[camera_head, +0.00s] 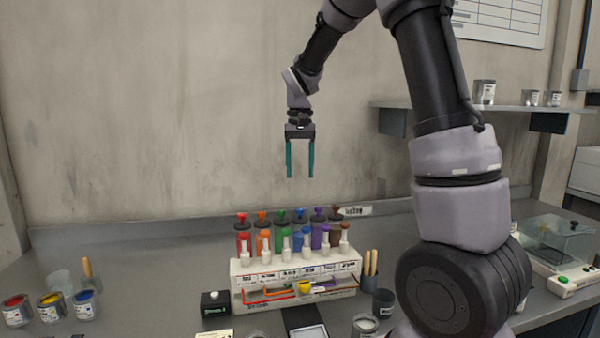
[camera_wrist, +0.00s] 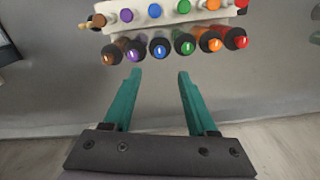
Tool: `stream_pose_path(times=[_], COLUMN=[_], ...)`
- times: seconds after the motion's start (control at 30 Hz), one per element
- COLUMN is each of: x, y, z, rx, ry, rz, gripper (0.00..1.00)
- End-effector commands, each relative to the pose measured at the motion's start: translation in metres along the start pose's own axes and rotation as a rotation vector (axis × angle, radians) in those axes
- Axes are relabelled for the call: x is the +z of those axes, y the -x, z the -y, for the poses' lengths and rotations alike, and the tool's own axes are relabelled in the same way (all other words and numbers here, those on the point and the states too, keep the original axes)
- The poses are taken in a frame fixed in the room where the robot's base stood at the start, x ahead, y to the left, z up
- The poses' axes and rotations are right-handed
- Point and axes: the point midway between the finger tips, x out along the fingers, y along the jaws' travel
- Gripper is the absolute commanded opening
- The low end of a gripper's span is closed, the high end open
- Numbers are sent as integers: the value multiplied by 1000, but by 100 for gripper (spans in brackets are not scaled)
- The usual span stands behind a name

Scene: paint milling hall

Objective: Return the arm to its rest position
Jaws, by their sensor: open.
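My gripper (camera_head: 300,174) hangs from my raised arm in the head view, pointing down in front of the wall. Its two teal fingers are apart with nothing between them. It is well above the rack (camera_head: 243,268) of coloured bottles and touches nothing. In the wrist view, my gripper (camera_wrist: 155,75) is also open and empty, with the row of coloured bottle tops beyond the fingertips. The white rack (camera_wrist: 215,18) shows at the top of that view.
The grey bench (camera_head: 150,245) holds open paint cans (camera_head: 50,305) at left, a dark cup with wooden handles (camera_head: 383,302), and a clear-lidded device (camera_head: 562,250) at right. A wall shelf (camera_head: 480,107) with small cans is behind my arm. Space around the gripper is clear.

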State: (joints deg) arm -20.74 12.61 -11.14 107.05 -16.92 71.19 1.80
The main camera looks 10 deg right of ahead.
Motion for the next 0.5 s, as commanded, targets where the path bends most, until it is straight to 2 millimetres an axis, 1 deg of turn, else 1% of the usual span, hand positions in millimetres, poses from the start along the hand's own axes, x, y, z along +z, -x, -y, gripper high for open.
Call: stream_pose_path(times=[0.13,0.27,0.37,0.4,0.5], x=[2,17,40,52,81], y=[4,25,49,58,78], z=[-2,-16,-32,-40,-56], rx=[-8,-55,-115,-141,-198], ry=[-3,-17,-33,-41,-56], rz=[-6,-44,-97,-122,-190], gripper=[58,58,58,58,58])
